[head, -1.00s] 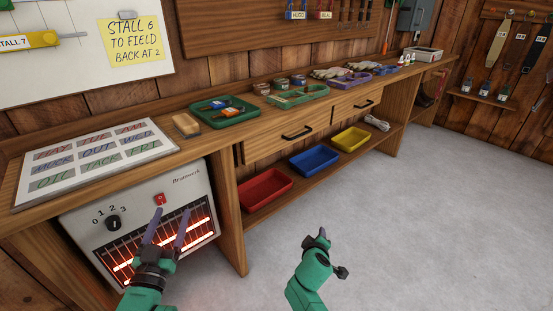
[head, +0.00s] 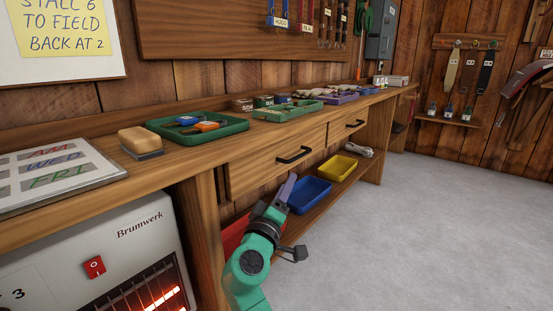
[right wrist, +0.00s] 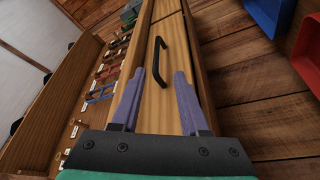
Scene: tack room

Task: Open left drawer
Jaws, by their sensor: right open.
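The left drawer (head: 258,165) is a wooden front under the bench top, shut flush, with a black bar handle (head: 294,155). My right gripper (head: 288,184) is just below and in front of that handle in the head view. In the right wrist view its two purple fingers (right wrist: 160,78) are apart and empty. The drawer front (right wrist: 152,105) and the black handle (right wrist: 160,62) show between and beyond the fingertips, and the handle is not gripped. My left gripper is not in view.
A second drawer (head: 342,130) sits to the right, also shut. Below are a blue bin (head: 309,196), a yellow bin (head: 338,167) and a partly hidden red bin (head: 233,236). A glowing heater (head: 110,265) stands at left. Open grey floor (head: 420,230) lies to the right.

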